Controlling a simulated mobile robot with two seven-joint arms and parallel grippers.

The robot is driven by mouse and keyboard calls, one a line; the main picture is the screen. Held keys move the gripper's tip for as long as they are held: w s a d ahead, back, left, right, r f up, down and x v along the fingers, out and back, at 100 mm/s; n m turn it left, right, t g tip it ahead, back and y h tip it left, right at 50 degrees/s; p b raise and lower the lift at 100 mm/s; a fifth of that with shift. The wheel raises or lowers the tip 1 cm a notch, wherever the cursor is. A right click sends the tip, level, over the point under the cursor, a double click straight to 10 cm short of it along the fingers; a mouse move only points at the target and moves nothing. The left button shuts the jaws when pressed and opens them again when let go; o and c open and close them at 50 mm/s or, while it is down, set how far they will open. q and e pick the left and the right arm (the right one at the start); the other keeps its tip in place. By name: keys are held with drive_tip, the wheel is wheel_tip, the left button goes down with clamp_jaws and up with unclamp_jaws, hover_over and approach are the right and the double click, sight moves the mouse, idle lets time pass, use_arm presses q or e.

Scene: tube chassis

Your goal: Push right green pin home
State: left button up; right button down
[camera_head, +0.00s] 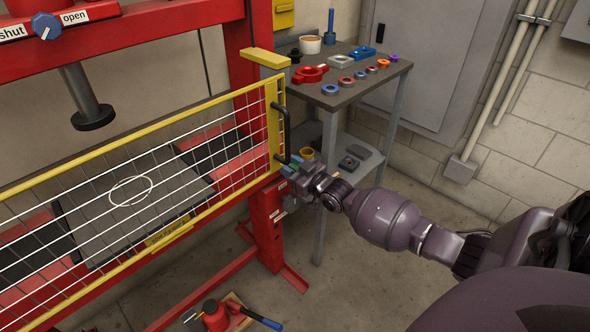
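The red press frame (262,225) fills the left, with a yellow-edged wire guard (268,150) across its front. My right gripper (291,168) is at the right upright of the press, just below the black handle (285,128) of the guard. Small blue-green parts show at its fingertips. I cannot tell whether they are the green pin or part of the gripper, and no green pin shows clearly. Whether the fingers are open or shut is too small to tell. My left gripper is not in view.
A grey table (355,85) with red, blue and orange rings and blocks stands behind my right gripper. Its lower shelf (360,155) holds dark parts. A red jack (215,315) with a blue-ended handle is on the floor.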

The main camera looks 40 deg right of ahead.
drive_tip(key=c, duration=0.8)
unclamp_jaws()
drive_tip(key=shift+s, duration=0.15)
drive_tip(key=shift+s+d+p, duration=0.2)
drive_tip(key=shift+s+p, duration=0.2)
drive_tip(key=shift+s, duration=1.35)
drive_tip(key=shift+s+d+p, duration=0.15)
drive_tip(key=shift+s+p, duration=0.3)
drive_tip(key=shift+s, duration=1.35)
drive_tip(key=shift+s+d+p, duration=0.2)
drive_tip(key=shift+s+p, duration=0.2)
drive_tip(key=shift+s, duration=1.35)
